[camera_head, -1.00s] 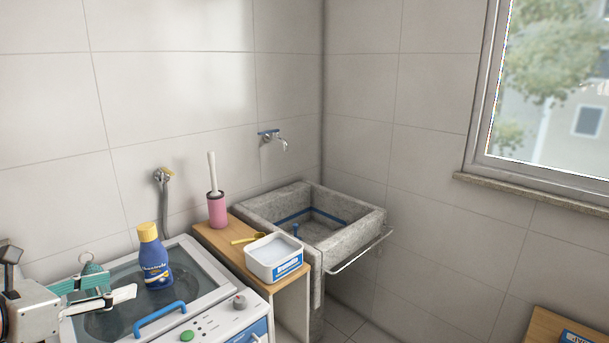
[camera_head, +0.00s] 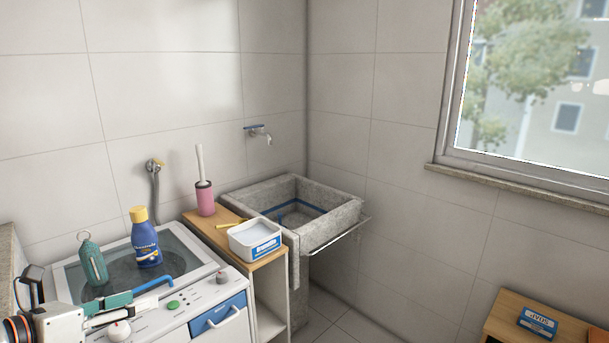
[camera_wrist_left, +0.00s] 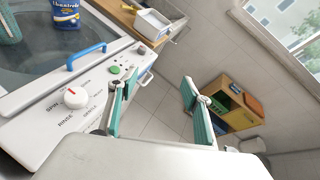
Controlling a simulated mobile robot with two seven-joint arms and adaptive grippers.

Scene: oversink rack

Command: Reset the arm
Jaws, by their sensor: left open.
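My left gripper (camera_head: 124,304) reaches in from the lower left of the head view, over the front of the washing machine (camera_head: 205,273). In the left wrist view its two teal-padded fingers (camera_wrist_left: 155,95) are spread apart with nothing between them, and floor tiles show in the gap. A teal bottle with a ring top (camera_head: 93,262) and a blue bottle with a yellow cap (camera_head: 146,240) stand on the machine's lid, behind the gripper. My right gripper is not in view.
A wooden side shelf (camera_head: 200,232) holds a pink brush holder (camera_head: 204,200) and a white box (camera_head: 255,240). A stone sink (camera_head: 345,217) stands beyond it. A low wooden cabinet (camera_head: 500,325) with a blue soap box (camera_head: 537,321) is at lower right.

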